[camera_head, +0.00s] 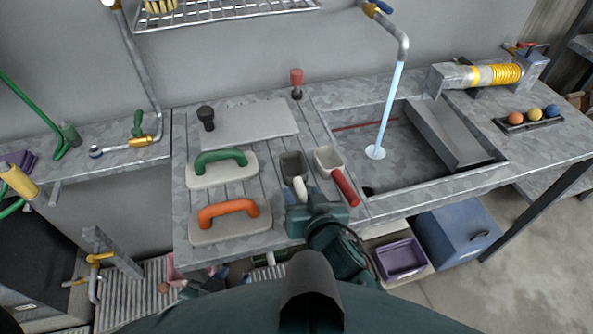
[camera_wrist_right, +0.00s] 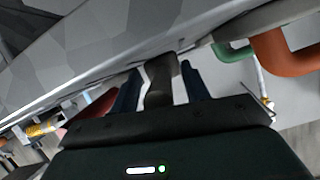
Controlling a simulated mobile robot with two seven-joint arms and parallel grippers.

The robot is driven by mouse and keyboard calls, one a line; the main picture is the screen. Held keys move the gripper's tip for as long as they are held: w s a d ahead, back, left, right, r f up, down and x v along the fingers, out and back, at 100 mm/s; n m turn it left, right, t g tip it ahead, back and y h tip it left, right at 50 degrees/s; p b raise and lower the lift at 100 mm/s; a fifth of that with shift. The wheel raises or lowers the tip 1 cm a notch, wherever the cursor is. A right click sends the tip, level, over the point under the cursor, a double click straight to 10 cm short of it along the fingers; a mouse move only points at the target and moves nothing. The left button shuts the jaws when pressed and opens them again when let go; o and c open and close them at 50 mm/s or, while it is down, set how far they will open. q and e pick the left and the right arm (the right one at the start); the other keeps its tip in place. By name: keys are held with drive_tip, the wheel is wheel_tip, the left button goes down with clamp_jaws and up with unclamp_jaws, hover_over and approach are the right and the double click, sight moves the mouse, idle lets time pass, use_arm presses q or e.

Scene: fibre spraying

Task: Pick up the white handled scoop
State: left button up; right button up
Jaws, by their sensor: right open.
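The white handled scoop has a dark grey square cup (camera_head: 293,164) on the ribbed part of the counter, with its pale handle (camera_head: 300,188) towards me. My right gripper (camera_head: 306,199) is open at the handle's near end. In the right wrist view, the two dark blue fingers of my right gripper (camera_wrist_right: 160,66) stand apart on either side of a shaded handle (camera_wrist_right: 160,82). I cannot tell whether they touch it. My left gripper (camera_head: 205,284) is low at the counter's front edge, partly hidden; its jaws are unclear.
A red handled scoop (camera_head: 343,186) lies close on the right. A green handled float (camera_head: 221,168) and an orange handled float (camera_head: 228,219) lie on the left. A sink (camera_head: 400,165) with running water is to the right. A grey board (camera_head: 243,124) lies behind.

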drive_tip(key=shift+s+r, duration=0.15)
drive_tip(key=shift+s, duration=0.1)
drive_tip(key=shift+c, duration=0.6)
clamp_jaws()
